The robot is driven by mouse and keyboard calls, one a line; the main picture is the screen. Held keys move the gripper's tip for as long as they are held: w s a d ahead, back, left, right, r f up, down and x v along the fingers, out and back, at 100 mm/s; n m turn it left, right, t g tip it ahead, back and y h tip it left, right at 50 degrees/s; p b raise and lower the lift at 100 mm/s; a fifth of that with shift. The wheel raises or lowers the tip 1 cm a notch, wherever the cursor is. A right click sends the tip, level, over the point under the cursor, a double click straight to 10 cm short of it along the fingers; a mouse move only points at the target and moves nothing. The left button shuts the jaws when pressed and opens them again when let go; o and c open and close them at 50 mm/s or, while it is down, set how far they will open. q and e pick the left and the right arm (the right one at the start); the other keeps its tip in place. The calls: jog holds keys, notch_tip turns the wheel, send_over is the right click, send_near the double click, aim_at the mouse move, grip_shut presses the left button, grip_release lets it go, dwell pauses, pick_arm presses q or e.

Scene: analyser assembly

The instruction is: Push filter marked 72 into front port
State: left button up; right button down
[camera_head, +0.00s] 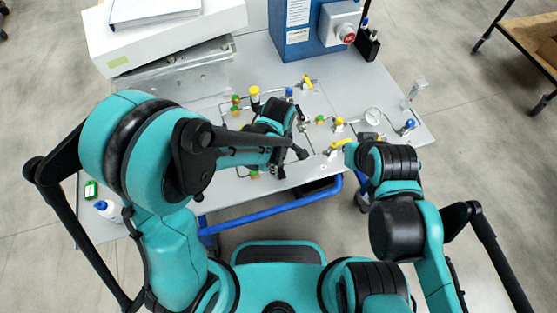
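The analyser assembly (330,104) is a white panel of thin tubes, valves and fittings on the table. No marking 72 is legible, so I cannot tell which part is the filter, nor which opening is the front port. My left gripper (290,156) is dark and hangs over the panel's front left; its fingertips are too small and partly covered to read. My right gripper (362,150) is at the panel's front edge, close to a yellow-handled valve (341,144); my wrist covers most of it. Whether either holds anything cannot be seen.
A round gauge (373,114) and a blue knob (410,124) stand at the panel's right. A blue box (296,32) with a red button (348,34) stands behind. A white instrument (165,40) fills the back left. A white bottle (106,208) is at the left edge.

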pick_arm(q)
jog(key=shift+r, duration=0.1)
notch_tip(320, 180, up, 12)
jog(key=shift+f, duration=0.1)
jog(key=s+a+r+m+t, duration=0.2)
jog(key=a+m, duration=0.4)
jog(key=a, duration=0.3)
jog(key=s+a+r+m+t, duration=0.3)
jog(key=a+m+t, duration=0.2)
jog(key=a+m, duration=0.2)
jog(key=shift+a, duration=0.95)
jog(key=shift+s, duration=0.1)
